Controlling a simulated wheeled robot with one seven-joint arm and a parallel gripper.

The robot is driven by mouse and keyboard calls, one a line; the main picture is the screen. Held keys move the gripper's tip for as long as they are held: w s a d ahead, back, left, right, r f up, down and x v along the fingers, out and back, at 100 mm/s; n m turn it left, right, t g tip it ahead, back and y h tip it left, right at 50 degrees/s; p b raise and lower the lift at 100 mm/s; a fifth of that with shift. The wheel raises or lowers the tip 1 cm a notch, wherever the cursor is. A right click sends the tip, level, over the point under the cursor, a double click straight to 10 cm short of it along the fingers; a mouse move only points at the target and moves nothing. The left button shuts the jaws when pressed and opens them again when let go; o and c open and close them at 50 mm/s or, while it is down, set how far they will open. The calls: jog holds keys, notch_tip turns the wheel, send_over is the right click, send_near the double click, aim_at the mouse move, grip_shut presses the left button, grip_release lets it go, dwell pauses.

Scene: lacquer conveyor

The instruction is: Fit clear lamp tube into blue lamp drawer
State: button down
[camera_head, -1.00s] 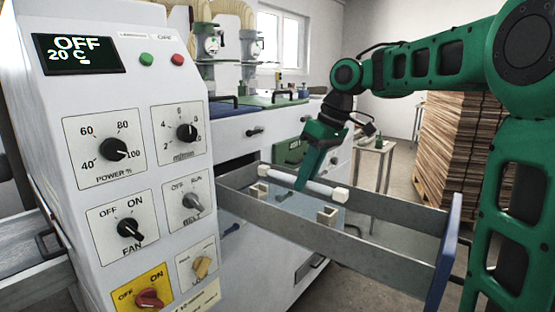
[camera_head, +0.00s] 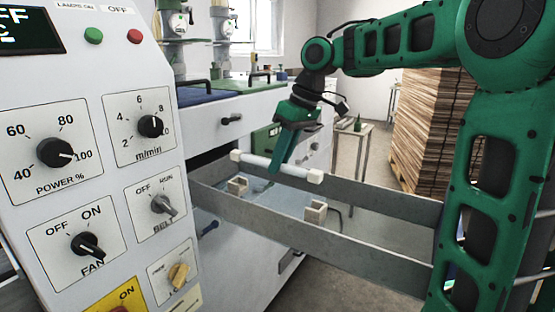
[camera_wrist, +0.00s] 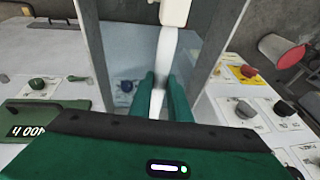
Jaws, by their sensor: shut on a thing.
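The clear lamp tube (camera_head: 258,161) has white square end caps and is held level above the open lamp drawer (camera_head: 285,222). My gripper (camera_head: 278,170) is shut on the tube near its middle. In the wrist view my two green fingers (camera_wrist: 167,95) stand on either side of the tube (camera_wrist: 161,63), with one white cap at the top. Two pale sockets sit in the drawer, a left one (camera_head: 237,186) and a right one (camera_head: 315,212). The tube is above and behind them, apart from both. The drawer's blue front is hidden behind my arm in the head view.
The white control panel (camera_head: 95,155) with its knobs stands close at the left. A small table (camera_head: 347,150) with a bottle stands behind the drawer. Stacked wooden sheets (camera_head: 436,130) are at the back right. The grey drawer walls rise around the sockets.

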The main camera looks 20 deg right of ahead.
jog(key=shift+f, duration=2.55)
jog(key=shift+s+d+f, duration=0.1)
jog(key=shift+s+f, duration=0.05)
jog(key=shift+f, duration=1.4)
jog(key=c, duration=1.6)
grip_release()
jog(key=shift+r, duration=0.1)
jog(key=v, duration=1)
jog(key=shift+r, duration=0.2)
jog(key=shift+s, duration=0.1)
